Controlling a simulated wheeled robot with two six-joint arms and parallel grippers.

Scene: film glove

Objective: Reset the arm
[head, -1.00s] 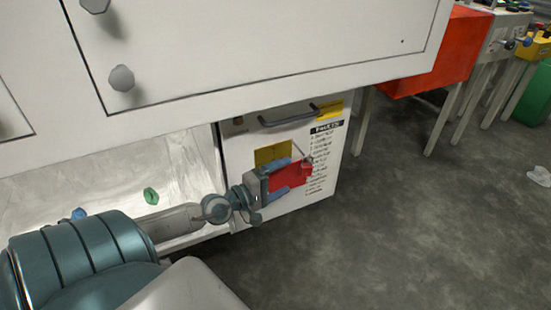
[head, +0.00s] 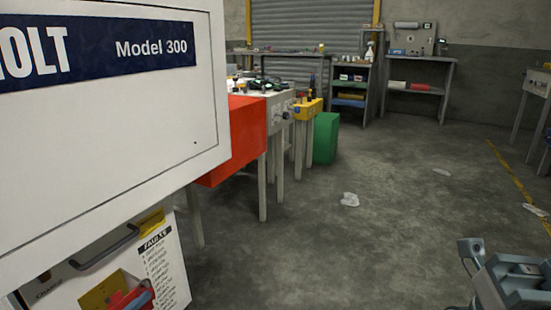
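My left gripper (head: 138,300) shows only as a blue-grey tip at the bottom left edge, in front of the white machine's lower door. A red piece (head: 118,299) shows beside it, over a yellow patch (head: 100,292). I cannot tell whether the gripper holds the red piece or it lies behind. Part of my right arm, with what looks like its gripper (head: 505,280), shows at the bottom right corner over bare floor. It is cut off by the frame, and I see nothing held in it.
The white machine (head: 120,110), labelled Model 300, fills the left. A red box (head: 245,135), a bench, a yellow unit (head: 307,110) and a green bin (head: 326,138) stand beyond. Crumpled pale scraps (head: 349,199) lie on otherwise open floor. Shelves stand at the back.

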